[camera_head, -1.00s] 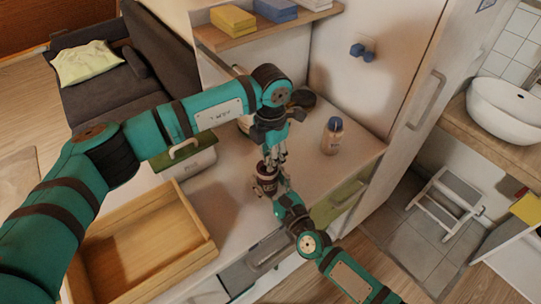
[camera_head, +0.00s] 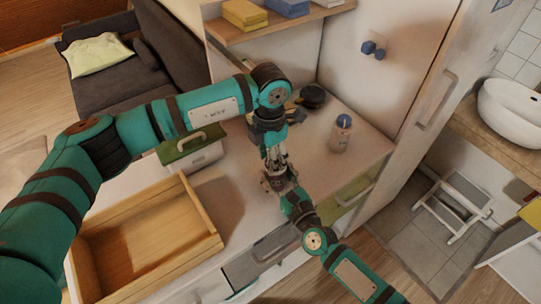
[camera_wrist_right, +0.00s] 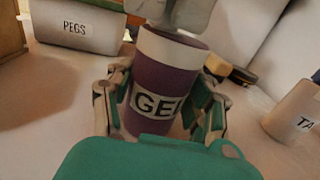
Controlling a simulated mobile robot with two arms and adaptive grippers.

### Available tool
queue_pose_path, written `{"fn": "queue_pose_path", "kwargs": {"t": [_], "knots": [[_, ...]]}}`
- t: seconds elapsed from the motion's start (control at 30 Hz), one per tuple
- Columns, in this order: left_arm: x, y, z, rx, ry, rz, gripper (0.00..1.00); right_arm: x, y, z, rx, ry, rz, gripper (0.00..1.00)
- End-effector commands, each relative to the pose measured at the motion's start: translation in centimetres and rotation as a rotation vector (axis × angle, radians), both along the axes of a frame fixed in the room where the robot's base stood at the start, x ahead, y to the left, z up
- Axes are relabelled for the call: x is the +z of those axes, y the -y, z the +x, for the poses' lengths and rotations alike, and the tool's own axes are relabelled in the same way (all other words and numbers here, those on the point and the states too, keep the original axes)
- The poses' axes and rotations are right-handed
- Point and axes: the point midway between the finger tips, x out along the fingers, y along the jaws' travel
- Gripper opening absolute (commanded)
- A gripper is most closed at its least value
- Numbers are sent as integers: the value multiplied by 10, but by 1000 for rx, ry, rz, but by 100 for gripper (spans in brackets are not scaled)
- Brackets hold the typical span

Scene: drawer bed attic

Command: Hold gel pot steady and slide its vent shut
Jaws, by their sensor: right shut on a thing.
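The gel pot is a purple cup with a white rim and a label reading "GE", seen large in the right wrist view (camera_wrist_right: 165,85). It stands upright on the counter in the head view (camera_head: 272,184), partly covered by my grippers. My right gripper (camera_wrist_right: 160,115) is shut around the pot's body, one finger on each side; in the head view it comes in from below. My left gripper (camera_head: 275,160) points down right over the pot's top. Its grey fingers cover part of the rim in the wrist view. The vent is hidden, and contact with it cannot be told.
A bottle with a blue cap (camera_head: 341,134) stands to the right on the counter. An open wooden drawer box (camera_head: 150,245) lies to the left, with a green-lidded pegs container (camera_head: 196,155) behind it. A dark round object (camera_head: 312,96) sits at the back. A shelf (camera_head: 280,27) hangs above.

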Motion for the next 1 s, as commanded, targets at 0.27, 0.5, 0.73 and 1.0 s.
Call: {"fn": "queue_pose_path", "kwargs": {"t": [0.27, 0.5, 0.73, 1.0], "knots": [[1, 1, 0, -1, 1, -2, 44, -1, -2, -1, 4, -2, -1, 16], [30, 1, 1, -1, 5, -3, 44, -1, -2, -1, 5, -2, -1, 16], [80, 1, 1, -1, 5, -2, 44, -1, -2, -2, 5, -2, -1, 16], [115, 0, 0, 0, 1, 0, 44, -1, -2, -2, 5, -2, -1, 16]]}}
